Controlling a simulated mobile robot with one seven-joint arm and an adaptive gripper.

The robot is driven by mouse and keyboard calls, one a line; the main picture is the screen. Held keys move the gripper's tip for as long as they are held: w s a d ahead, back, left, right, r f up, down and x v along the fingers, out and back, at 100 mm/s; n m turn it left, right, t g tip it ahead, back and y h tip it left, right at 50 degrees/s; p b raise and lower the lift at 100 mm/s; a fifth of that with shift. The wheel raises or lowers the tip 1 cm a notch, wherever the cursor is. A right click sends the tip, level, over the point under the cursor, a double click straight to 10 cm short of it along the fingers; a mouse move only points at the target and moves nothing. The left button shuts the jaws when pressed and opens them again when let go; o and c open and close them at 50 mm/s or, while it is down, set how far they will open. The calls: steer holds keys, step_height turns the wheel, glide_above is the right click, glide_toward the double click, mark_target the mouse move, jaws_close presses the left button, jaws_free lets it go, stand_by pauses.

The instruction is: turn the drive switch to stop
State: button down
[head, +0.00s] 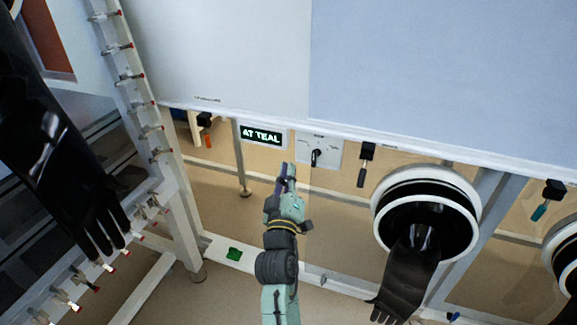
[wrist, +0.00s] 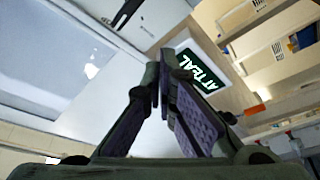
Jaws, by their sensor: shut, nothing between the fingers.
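The drive switch (head: 316,157) is a black knob on a pale plate (head: 330,150) on the front rail of the glovebox. Small marks around the knob are too small to read, so I cannot tell its set position. In the wrist view the black knob (wrist: 126,13) is at the top, partly cut off by the frame edge. My gripper (head: 287,170) is below and left of the switch in the head view, apart from it. Its purple-padded fingers (wrist: 164,68) are shut with nothing between them.
A lit display (head: 262,135) reading "AT TEAL" is left of the switch. A black-handled tool (head: 366,160) hangs to its right. A glove port (head: 378,208) with a dangling black glove (head: 410,272) is further right. A white rack (head: 140,105) stands left.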

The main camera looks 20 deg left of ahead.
mark_target(314, 158)
steer(key=s+r+n+g+y+b, duration=0.1)
steer(key=s+r+n+g+b, duration=0.2)
steer(key=n, duration=0.7)
steer(key=shift+w+d+f+p, duration=0.25)
steer(key=shift+w+p, duration=0.2)
steer(key=shift+w, duration=0.85)
steer(key=shift+w+d+f+p, duration=0.1)
steer(key=shift+w+d+p, duration=0.3)
steer(key=shift+w, duration=0.85)
steer(key=shift+w+d+f+p, duration=0.25)
steer(key=shift+w+p, duration=0.2)
steer(key=shift+w, duration=0.85)
steer(key=shift+d, duration=0.15)
